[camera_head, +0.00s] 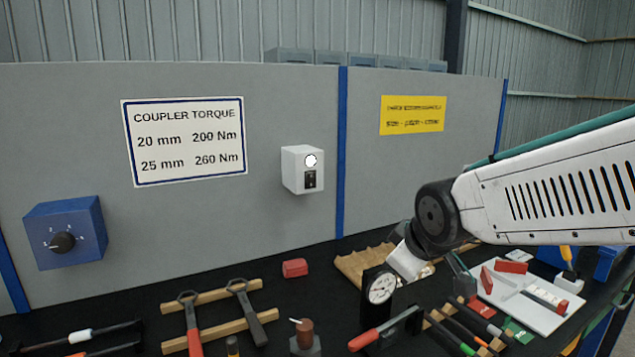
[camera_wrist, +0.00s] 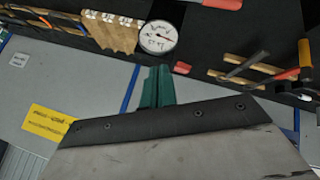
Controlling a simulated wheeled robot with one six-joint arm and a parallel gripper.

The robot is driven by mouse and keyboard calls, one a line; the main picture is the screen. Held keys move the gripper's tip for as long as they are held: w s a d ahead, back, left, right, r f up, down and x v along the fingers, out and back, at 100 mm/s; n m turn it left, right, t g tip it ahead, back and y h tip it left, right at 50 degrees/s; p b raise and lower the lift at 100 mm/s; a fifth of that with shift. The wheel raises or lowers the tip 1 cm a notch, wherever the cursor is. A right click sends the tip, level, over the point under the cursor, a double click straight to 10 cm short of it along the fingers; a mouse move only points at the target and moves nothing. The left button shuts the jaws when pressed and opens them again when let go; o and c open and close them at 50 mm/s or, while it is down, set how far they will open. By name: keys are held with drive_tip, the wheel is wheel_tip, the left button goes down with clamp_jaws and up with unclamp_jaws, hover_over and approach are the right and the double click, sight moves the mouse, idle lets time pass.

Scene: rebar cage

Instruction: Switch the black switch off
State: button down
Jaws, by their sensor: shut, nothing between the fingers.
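The black switch (camera_head: 310,180) is a small rocker on the front of a white box (camera_head: 292,170) mounted on the grey panel. A round white lamp (camera_head: 310,160) above the switch looks lit. The switch is too small to tell its rocker position. My gripper (camera_wrist: 156,72) shows in the wrist view as two green fingers shut together with nothing between them. In the head view my arm reaches in from the right, its wrist low and right of the white box, well apart from it. The switch is not seen in the wrist view.
A dial gauge (camera_head: 381,288) stands on the black bench below my wrist. Wrenches (camera_head: 190,322), a red block (camera_head: 295,268) and a white board (camera_head: 520,295) lie around. A blue knob box (camera_head: 64,232) hangs at left. The space before the white box looks clear.

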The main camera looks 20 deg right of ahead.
drive_tip(key=w+a+r+n+t+y, duration=0.2)
drive_tip(key=w+n+t, duration=0.3)
drive_tip(key=w, duration=0.5)
drive_tip(key=w+a+r+n+t+y, duration=0.1)
drive_tip(key=w+r+n+t+y, duration=0.1)
drive_tip(key=w+n+t, duration=0.4)
drive_tip(key=w+n+y, duration=0.1)
drive_tip(key=w+n, duration=0.2)
drive_tip(key=shift+w+a+r, duration=0.2)
drive_tip(key=shift+w+a, duration=0.15)
